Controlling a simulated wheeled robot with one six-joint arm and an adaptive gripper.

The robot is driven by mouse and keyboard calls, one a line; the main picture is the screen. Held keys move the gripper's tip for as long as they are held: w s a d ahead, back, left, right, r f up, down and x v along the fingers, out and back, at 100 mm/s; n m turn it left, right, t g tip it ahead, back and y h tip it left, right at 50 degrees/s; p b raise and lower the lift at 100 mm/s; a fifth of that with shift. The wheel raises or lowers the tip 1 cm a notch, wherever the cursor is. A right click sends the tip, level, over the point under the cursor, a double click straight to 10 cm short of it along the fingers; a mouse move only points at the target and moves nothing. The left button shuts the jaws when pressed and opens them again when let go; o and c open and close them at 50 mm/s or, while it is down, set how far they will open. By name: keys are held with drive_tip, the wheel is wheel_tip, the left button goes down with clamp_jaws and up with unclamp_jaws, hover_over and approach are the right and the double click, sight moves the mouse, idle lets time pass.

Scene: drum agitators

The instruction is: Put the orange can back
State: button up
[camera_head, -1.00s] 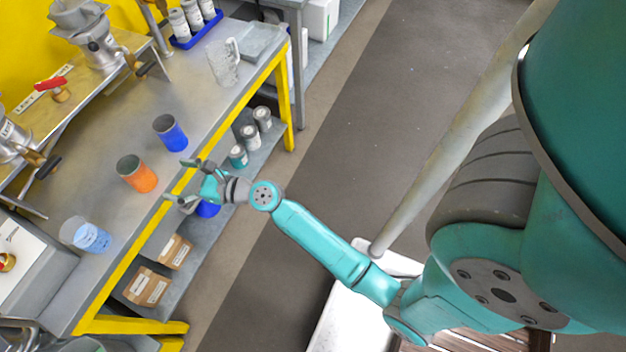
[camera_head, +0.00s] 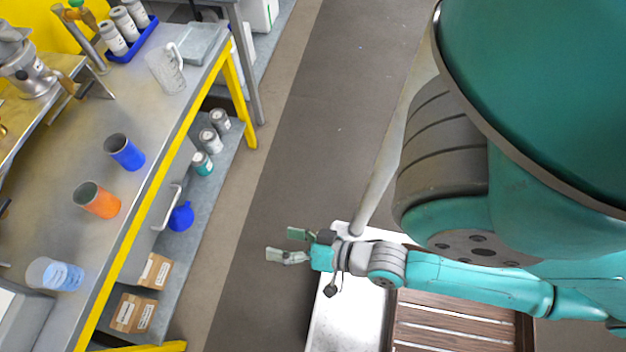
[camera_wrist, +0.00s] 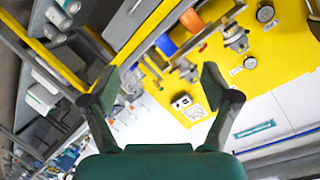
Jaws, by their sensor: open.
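The orange can (camera_head: 99,201) stands upright on the grey bench top, near its yellow front edge, with a dark open mouth. In the wrist view an orange shape (camera_wrist: 187,20) near the top looks like the same can, but I cannot be sure. My gripper (camera_head: 282,245) is open and empty. It is out over the floor, to the right of the bench and well apart from the can. Its two fingers also show in the wrist view (camera_wrist: 158,92) with nothing between them.
A blue can (camera_head: 126,153) and a clear beaker with blue liquid (camera_head: 58,275) stand beside the orange can. A clear jug (camera_head: 166,70) and blue tray (camera_head: 131,44) are farther back. The lower shelf holds boxes (camera_head: 134,312) and small cans. Floor lies between gripper and bench.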

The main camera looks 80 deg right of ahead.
drive_tip(key=s+a+r+n, duration=0.1)
drive_tip(key=s+r+n, duration=0.5)
drive_tip(key=n, duration=0.3)
drive_tip(key=shift+s+r+y, duration=0.3)
drive_tip(key=shift+s+y, duration=0.1)
drive_tip(key=shift+s, duration=0.2)
idle(0.4)
